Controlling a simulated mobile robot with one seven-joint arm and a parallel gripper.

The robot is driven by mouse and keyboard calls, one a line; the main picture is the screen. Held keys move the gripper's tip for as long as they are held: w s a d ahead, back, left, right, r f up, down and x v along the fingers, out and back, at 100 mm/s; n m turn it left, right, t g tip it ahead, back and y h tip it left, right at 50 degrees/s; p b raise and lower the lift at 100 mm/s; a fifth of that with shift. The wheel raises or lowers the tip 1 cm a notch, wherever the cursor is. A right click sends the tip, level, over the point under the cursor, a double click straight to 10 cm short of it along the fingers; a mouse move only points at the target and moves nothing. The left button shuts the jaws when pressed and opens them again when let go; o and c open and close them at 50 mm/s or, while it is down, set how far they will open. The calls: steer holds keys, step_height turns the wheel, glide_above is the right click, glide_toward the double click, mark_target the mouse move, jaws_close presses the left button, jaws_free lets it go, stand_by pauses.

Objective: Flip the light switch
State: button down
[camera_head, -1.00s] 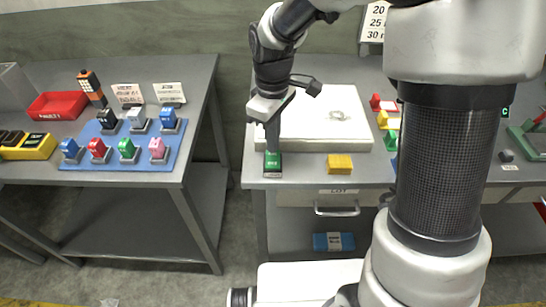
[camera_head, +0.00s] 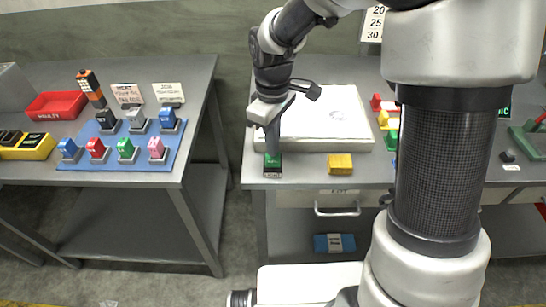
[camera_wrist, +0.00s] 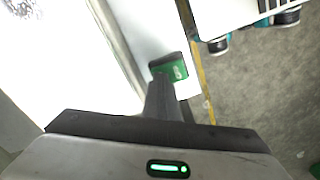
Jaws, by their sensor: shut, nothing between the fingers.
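The light switch is a small green rocker on a dark base (camera_head: 273,163), at the front left corner of the right-hand table. It also shows as a green block (camera_wrist: 178,71) in the wrist view, just beyond the fingertips. My gripper (camera_head: 272,150) points down with its fingers shut and empty, its tips at the switch's top or rear edge. In the wrist view the shut fingers (camera_wrist: 161,80) reach to the edge of the green block. I cannot tell whether they press on it. The tips cover part of the switch.
A white light panel (camera_head: 325,125) lies behind the switch. A yellow block (camera_head: 340,164) sits to its right. On the left table, a blue board (camera_head: 115,165) carries several coloured stamp-like blocks, near a red tray (camera_head: 55,106). A gap separates the tables.

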step_height(320, 180, up, 7)
steer(key=p, duration=0.5)
steer(key=shift+p, duration=0.35)
steer(key=s+d+r+m+t+p, duration=0.2)
steer(key=s+d+r+m, duration=0.3)
steer(key=s+r, duration=0.3)
steer(key=s+d+r+m+t+p, duration=0.3)
steer(key=s+d+r+m, duration=0.3)
steer(key=r, duration=0.7)
steer(key=s+d, duration=0.1)
steer(key=s, duration=0.1)
steer(key=shift+s+d+m+t, duration=0.3)
steer(key=shift+s, duration=0.05)
